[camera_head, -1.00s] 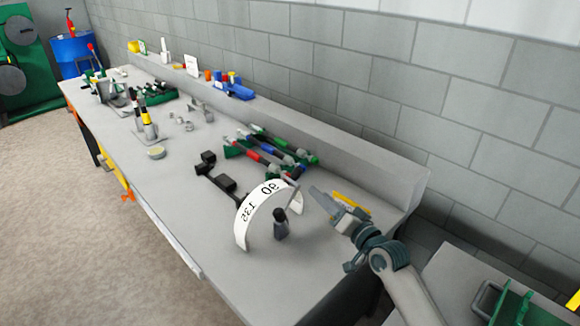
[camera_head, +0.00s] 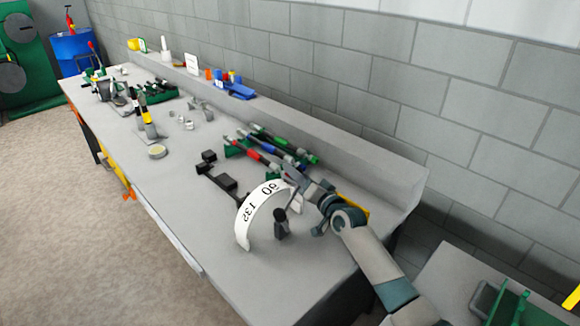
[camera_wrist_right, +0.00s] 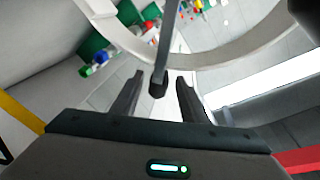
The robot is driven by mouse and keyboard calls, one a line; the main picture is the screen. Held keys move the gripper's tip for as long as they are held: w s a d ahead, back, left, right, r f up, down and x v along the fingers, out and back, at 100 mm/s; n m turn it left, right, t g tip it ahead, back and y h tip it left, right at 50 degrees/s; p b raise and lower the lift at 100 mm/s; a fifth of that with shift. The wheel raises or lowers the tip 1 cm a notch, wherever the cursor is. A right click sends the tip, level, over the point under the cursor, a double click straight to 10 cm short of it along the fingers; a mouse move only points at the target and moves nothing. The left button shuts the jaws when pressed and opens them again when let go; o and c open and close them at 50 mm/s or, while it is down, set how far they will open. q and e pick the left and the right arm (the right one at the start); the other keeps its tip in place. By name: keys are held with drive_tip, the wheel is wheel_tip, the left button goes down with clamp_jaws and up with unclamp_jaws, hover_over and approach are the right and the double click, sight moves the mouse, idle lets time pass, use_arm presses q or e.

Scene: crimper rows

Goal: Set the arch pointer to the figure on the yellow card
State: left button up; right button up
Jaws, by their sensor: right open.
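In the right wrist view, the grey pointer bar (camera_wrist_right: 168,40) crosses the arch band (camera_wrist_right: 215,55) and ends in a dark tip between the fingers. My right gripper (camera_head: 294,186) is open around that tip, and its fingers (camera_wrist_right: 158,95) stand apart on both sides. A yellow item (camera_head: 357,208) lies behind my right wrist, partly hidden; I cannot tell whether it is the card, and no figure is readable.
Red, blue and green-handled tools (camera_head: 270,150) lie in a rack behind the arch. Black blocks (camera_head: 222,183) lie just left of it. A raised ledge (camera_head: 340,150) runs along the wall. The bench front (camera_head: 190,210) is clear.

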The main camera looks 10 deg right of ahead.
drive_tip(key=shift+x, duration=2.05)
clamp_jaws()
